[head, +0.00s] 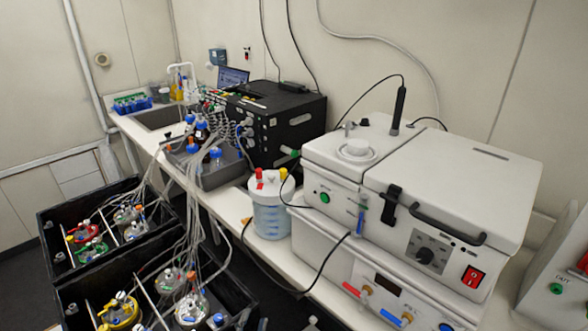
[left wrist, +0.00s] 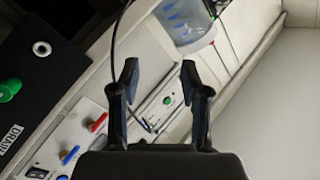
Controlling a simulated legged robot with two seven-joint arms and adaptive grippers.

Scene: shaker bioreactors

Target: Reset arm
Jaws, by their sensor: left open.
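My left gripper (left wrist: 159,80) shows in the left wrist view, its two dark fingers spread apart with nothing between them. Behind the fingers is a pale instrument panel with a green button, a red and a blue fitting. I cannot make out either of my arms clearly in the head view. My right gripper is in neither view.
A white bench instrument (head: 440,190) fills the right. Black crates with tubed vessels (head: 120,215) stand at lower left. Loose tubes and cables hang between them.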

